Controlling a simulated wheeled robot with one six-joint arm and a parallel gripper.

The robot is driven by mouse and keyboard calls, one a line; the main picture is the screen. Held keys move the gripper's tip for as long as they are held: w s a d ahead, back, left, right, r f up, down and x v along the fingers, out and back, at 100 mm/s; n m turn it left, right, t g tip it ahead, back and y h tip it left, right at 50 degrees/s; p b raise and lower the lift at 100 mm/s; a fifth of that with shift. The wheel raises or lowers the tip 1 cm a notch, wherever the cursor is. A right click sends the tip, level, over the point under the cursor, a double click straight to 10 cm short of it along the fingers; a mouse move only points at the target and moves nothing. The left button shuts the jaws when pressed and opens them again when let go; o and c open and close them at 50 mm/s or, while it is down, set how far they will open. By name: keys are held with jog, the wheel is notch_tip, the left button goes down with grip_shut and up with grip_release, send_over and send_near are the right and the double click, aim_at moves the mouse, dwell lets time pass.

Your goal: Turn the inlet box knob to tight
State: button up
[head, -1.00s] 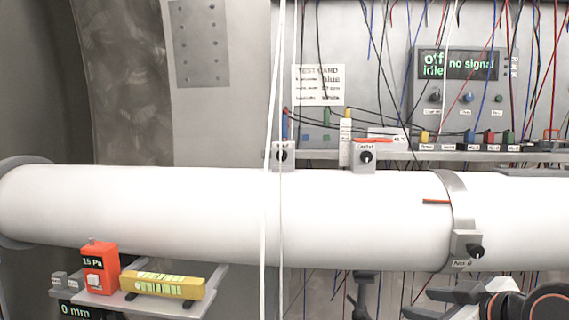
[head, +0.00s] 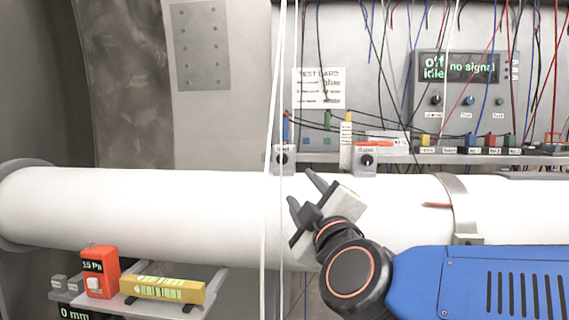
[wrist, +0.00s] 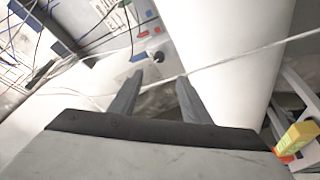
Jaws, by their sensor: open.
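A small grey box with a dark knob (head: 283,158) stands on top of the white pipe, partly behind thin white cords; its label is unreadable. A second grey box with a black knob (head: 367,160) stands further right, its label blurred. My gripper (head: 306,188) is open and empty in front of the pipe, tilted up and left, below and between these boxes. In the wrist view, a black knob (wrist: 158,57) shows beyond my open fingers (wrist: 159,78), apart from them; I cannot tell which box it belongs to. The knob's setting is too small to read.
The white pipe (head: 150,205) runs across the view. Two white cords (head: 272,110) hang in front of it, and one crosses near my fingers in the wrist view. A red gauge (head: 100,272) and a yellow level (head: 163,289) sit on a low shelf. Wires hang behind.

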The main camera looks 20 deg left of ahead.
aim_at(283, 160)
jog(key=x, duration=1.7)
jog(key=shift+w+a, duration=0.1)
jog(key=shift+w, duration=0.05)
jog(key=c, duration=1)
jog(key=shift+c, duration=0.2)
